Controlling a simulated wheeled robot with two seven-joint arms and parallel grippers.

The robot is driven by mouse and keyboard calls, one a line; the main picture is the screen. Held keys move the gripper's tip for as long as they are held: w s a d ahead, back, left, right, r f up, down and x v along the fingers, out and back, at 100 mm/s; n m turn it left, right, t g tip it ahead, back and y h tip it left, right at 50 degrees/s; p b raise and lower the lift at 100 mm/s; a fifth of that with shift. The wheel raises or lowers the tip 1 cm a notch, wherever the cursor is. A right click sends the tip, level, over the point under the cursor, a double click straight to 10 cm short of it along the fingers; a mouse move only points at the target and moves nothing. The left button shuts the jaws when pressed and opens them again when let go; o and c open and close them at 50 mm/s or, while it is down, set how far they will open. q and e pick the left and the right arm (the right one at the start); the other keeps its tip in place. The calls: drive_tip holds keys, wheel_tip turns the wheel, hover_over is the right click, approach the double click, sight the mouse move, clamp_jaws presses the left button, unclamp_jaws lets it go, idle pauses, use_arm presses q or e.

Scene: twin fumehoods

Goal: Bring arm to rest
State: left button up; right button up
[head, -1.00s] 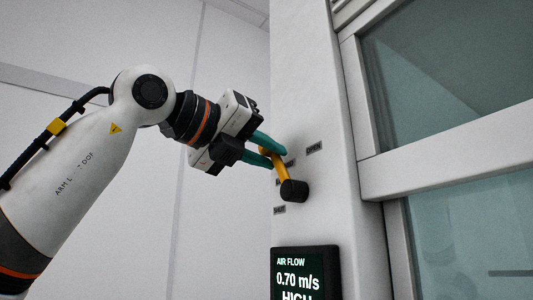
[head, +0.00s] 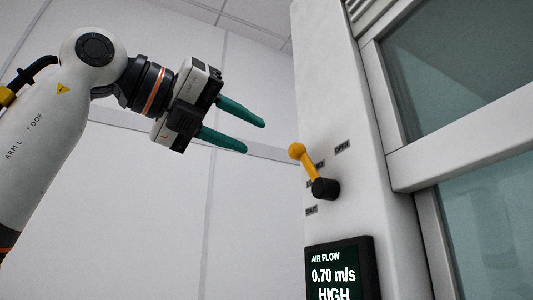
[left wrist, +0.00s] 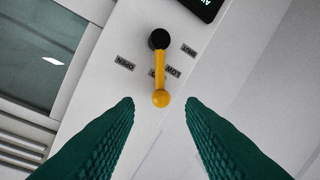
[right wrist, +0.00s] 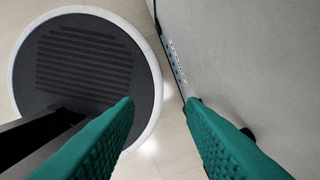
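My left gripper (head: 256,136) is open and empty, with green fingers, to the left of the yellow lever and apart from it. The yellow lever (head: 309,166) has a black hub and a round knob and is mounted on the white post. Its knob points up and left, by the middle label, between the OPEN and SHUT labels. In the left wrist view the lever (left wrist: 160,75) lies ahead, between and beyond the open fingertips. My right gripper (right wrist: 158,102) is open and empty in the right wrist view, low above the floor. It is not in the head view.
The white post (head: 335,100) carries an AIR FLOW display (head: 338,272) reading 0.70 m/s HIGH. Glass sash panels (head: 460,70) stand to its right. The right wrist view shows a round dark base (right wrist: 85,65) and a grey panel (right wrist: 250,70). Open space lies left of the post.

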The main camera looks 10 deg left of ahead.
use_arm(q)
drive_tip(key=shift+s+a, duration=0.45)
drive_tip(key=shift+a, duration=0.05)
